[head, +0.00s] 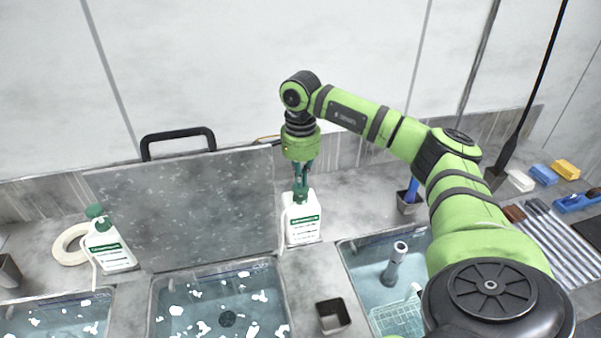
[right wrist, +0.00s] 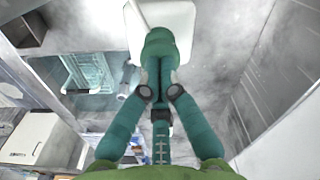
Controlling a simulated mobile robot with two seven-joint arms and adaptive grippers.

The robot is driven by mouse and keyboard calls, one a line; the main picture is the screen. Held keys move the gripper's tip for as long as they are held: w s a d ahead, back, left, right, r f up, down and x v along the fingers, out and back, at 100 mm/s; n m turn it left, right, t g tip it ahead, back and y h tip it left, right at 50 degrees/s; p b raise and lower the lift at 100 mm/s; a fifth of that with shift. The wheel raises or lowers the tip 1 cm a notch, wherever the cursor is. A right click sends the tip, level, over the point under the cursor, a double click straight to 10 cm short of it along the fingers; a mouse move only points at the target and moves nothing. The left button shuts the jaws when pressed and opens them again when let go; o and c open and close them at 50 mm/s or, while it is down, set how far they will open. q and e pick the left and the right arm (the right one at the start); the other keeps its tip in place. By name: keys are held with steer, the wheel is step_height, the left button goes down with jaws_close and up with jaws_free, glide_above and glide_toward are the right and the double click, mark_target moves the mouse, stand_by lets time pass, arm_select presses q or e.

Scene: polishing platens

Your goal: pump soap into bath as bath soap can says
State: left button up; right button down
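A white soap bottle (head: 303,222) with a green-and-white label stands upright on the ledge between the middle bath and the right bath. My right gripper (head: 301,188) points straight down over its green top, its fingers drawn together. In the right wrist view the fingertips (right wrist: 160,50) meet over the white bottle (right wrist: 178,22); they hide most of the top, so contact with the pump is unclear. A second soap bottle (head: 110,250) with a green pump head stands at the left. The middle bath (head: 151,312) and left bath (head: 110,300) hold white foam patches. My left gripper is out of view.
The right bath (head: 345,262) holds a grey cylinder (head: 395,262) and a basket (head: 397,320), without visible foam. A small dark cup (head: 333,316) sits between baths. A tape roll (head: 70,246) lies left. A raised grey lid (head: 195,205) stands behind the middle bath.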

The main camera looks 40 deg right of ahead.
steer(key=shift+r+p, duration=1.45)
steer(key=shift+r, duration=0.3)
